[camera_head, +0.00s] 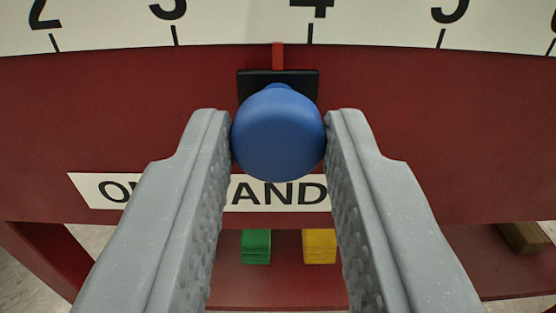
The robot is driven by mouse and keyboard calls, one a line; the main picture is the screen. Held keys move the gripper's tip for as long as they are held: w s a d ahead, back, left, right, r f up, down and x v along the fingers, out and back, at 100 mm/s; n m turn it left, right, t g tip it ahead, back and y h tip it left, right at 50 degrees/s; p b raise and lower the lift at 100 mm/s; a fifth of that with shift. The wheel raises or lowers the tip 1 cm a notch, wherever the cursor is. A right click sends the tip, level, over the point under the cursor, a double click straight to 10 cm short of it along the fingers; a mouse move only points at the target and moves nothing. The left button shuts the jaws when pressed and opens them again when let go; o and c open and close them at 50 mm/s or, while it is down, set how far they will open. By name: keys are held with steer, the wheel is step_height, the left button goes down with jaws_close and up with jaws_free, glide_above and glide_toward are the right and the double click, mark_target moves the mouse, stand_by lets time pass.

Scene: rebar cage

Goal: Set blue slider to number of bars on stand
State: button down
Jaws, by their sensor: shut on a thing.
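The blue slider knob (278,135) sits on a black block (245,86) at the middle of the red panel (120,110). My gripper (278,145) is shut on the knob, one finger on each side. The slider's red pointer (278,56) stands between the 3 and 4 ticks, closer to 4, on the white scale (240,25). Below, a green bar (256,247) and a yellow bar (319,247) show by their ends on a red shelf (285,285). My fingers hide parts of the shelf, so other bars there cannot be ruled out.
A white label (275,194) below the knob is partly covered by my fingers; "AND" is readable. A brown block (522,237) lies at the lower right. Pale floor shows at the lower left. The panel beside the knob is clear on both sides.

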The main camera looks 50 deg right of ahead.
steer(key=shift+s+d+r+p, duration=0.25)
steer(key=shift+s+p, duration=0.15)
steer(key=shift+p, duration=0.2)
steer(key=shift+s+d+f, duration=0.1)
steer(key=shift+d+f, duration=0.05)
steer(key=shift+f, duration=0.05)
steer(key=c, duration=1.1)
jaws_free()
steer(key=shift+c, duration=0.2)
steer(key=p+v, duration=0.2)
steer(key=v, duration=1.2)
steer(key=shift+p, duration=0.3)
